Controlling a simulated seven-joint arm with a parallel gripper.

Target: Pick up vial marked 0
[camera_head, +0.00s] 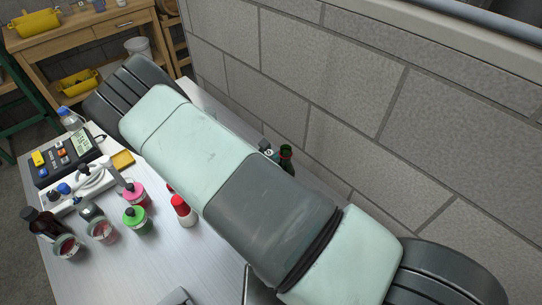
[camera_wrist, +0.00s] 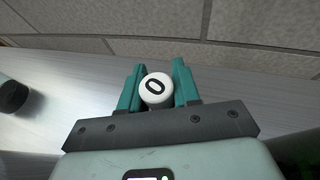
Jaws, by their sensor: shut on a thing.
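The vial marked 0 (camera_wrist: 156,89) shows in the wrist view as a round white cap with a black 0, seen from above. My gripper (camera_wrist: 159,76) has its two teal fingers on either side of the vial and is shut on it. The vial's body is hidden below the cap, so I cannot tell whether it stands on the table or hangs above it. My arm hides most of the gripper there.
The metal table (camera_head: 140,270) carries pink-capped (camera_head: 134,191) and green-capped (camera_head: 134,216) containers, a red-topped bottle (camera_head: 183,210), jars and a dark meter (camera_head: 66,158) on its left. A grey block wall (camera_head: 330,110) runs close behind. A dark-ended object (camera_wrist: 12,96) lies left in the wrist view.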

